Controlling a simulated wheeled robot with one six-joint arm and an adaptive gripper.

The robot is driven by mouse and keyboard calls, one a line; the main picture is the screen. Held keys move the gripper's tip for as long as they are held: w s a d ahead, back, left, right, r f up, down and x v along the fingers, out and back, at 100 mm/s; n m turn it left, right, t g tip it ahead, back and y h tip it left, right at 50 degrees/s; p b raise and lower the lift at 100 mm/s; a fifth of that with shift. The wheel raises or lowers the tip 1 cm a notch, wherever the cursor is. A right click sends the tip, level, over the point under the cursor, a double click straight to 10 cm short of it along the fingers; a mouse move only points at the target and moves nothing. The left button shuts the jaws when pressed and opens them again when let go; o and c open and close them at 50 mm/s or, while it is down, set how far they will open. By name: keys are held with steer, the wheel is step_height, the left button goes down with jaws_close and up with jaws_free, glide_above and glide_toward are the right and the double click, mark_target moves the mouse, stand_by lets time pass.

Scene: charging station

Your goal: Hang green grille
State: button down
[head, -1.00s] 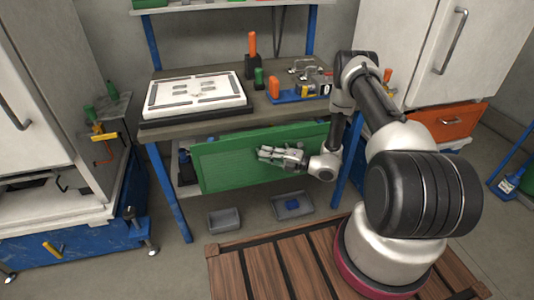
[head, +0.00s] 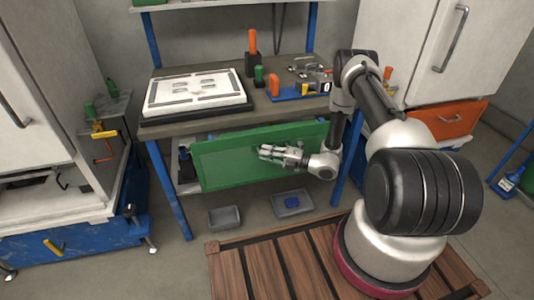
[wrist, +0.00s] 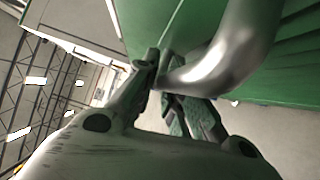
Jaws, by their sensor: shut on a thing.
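The green grille (head: 225,162) is a wide flat panel in front of the workbench, just below the worktop, slightly tilted in the head view. My gripper (head: 268,153) is in front of its middle. In the wrist view the fingers (wrist: 160,85) are closed around a shiny curved metal handle (wrist: 225,65) on the green panel (wrist: 290,60). The grille hides most of the shelf under the bench. Whether its edges touch the bench cannot be told.
The workbench (head: 205,128) carries a white framed board (head: 195,92) and a blue tool holder (head: 290,96). Two grey bins (head: 224,217) stand on the floor below. A blue-and-white cabinet (head: 75,235) is at the left, and a wooden pallet (head: 270,270) lies in front.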

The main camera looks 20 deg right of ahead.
steer(key=c, duration=1.4)
jaws_free()
steer(key=shift+d, duration=0.1)
steer(key=v, duration=1.1)
steer(key=shift+s+d, duration=0.25)
steer(key=shift+d, duration=0.1)
steer(key=s, duration=0.8)
